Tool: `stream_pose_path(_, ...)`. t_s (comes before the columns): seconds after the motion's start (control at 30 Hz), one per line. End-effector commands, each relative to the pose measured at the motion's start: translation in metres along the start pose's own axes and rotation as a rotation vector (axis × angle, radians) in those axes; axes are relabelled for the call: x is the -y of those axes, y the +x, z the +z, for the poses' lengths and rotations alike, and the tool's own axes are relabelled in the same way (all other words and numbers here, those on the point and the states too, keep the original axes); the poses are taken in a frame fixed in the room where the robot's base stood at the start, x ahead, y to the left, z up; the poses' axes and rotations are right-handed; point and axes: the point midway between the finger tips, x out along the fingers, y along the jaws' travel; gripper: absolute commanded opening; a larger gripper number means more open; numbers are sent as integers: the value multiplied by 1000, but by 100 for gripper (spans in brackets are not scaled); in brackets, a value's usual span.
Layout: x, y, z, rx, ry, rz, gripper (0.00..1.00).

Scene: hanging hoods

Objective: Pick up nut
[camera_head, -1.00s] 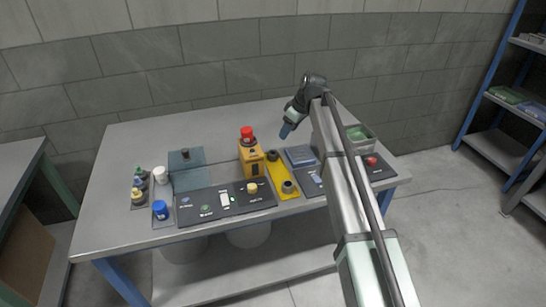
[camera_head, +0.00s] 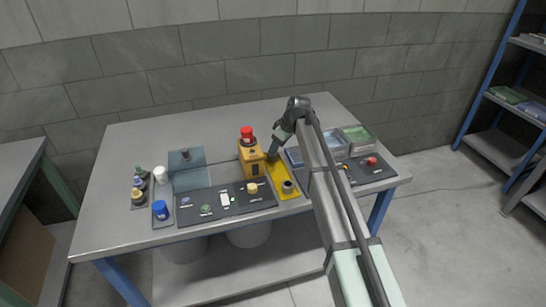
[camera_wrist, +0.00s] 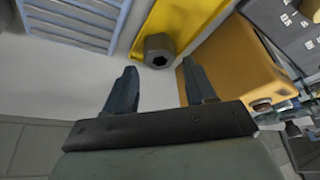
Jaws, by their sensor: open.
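A dark grey hexagonal nut (camera_wrist: 157,44) with a hole in its middle sits at the end of a yellow tray (camera_wrist: 178,18) in the wrist view. My gripper (camera_wrist: 160,75) is open and empty, with its two fingers apart; the nut shows just beyond the fingertips, roughly centred between them. In the head view my gripper (camera_head: 272,156) is low over the far end of the yellow tray (camera_head: 279,175) and hides the nut there. A second dark round part (camera_head: 288,187) stands at the tray's near end.
A black switch panel (camera_head: 225,202) lies at the front. The table's back is clear.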

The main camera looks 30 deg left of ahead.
Motion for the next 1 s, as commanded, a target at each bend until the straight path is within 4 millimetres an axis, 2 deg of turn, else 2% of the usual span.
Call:
stream_pose_path(0.3,0,40,1,0,-1,-1,55)
stream_pose_path(0.57,0,43,1,-1,-1,1,55)
stream_pose_path(1.0,0,43,1,-1,-1,1,14)
